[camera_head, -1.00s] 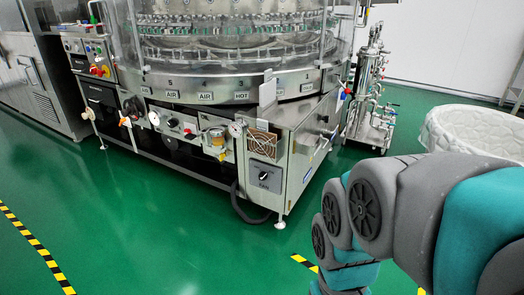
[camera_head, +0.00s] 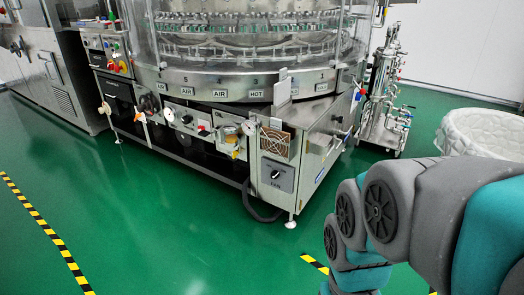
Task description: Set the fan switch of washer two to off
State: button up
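The rotary washer (camera_head: 225,93) stands ahead of me, a round glass-sided machine on a steel base. On its front box is the fan switch (camera_head: 276,174), a dark rotary knob on a light plate with a label below it, under a fan grille (camera_head: 276,144). The knob looks tilted; its exact setting is too small to read. No number naming the washer is legible. My grey and teal arm fills the lower right, well apart from the switch. My gripper is not in view.
Valves and gauges (camera_head: 200,125) line the washer's front, and a hose (camera_head: 262,208) loops near the floor by the box. A piped steel stand (camera_head: 388,100) and a white round tub (camera_head: 485,132) stand at right. Green floor (camera_head: 170,240) is clear in front.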

aim_at(274, 175)
jog(key=i+u, duration=0.3)
jog(key=u, duration=0.2)
jog(key=i+u, duration=0.35)
jog(key=u, duration=0.15)
